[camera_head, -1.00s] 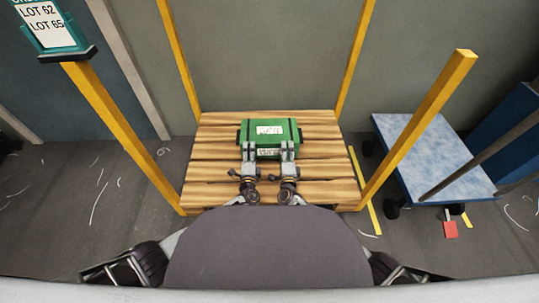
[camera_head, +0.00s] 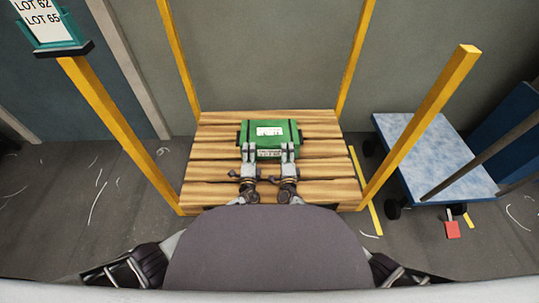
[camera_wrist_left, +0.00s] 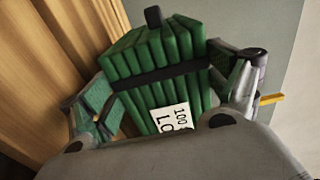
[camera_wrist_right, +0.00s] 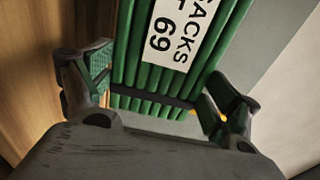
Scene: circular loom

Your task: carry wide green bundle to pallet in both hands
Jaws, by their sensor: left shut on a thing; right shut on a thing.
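The wide green bundle (camera_head: 270,140) is over the middle of the slatted wooden pallet (camera_head: 205,182) in the head view. I cannot tell from above whether it touches the slats. It has a white label and dark straps. My left gripper (camera_head: 249,152) and right gripper (camera_head: 288,152) hold its near side, side by side. In the left wrist view the fingers straddle the stacked green layers of the bundle (camera_wrist_left: 160,60). In the right wrist view the fingers also close around the bundle (camera_wrist_right: 145,45), with its label showing. The bundle's underside is hidden.
Yellow posts (camera_head: 417,125) stand at the pallet's corners. A blue-topped cart (camera_head: 425,150) is to the right. A lot sign (camera_head: 45,22) sits atop the left front post. A grey wall is behind. Bare slats surround the bundle.

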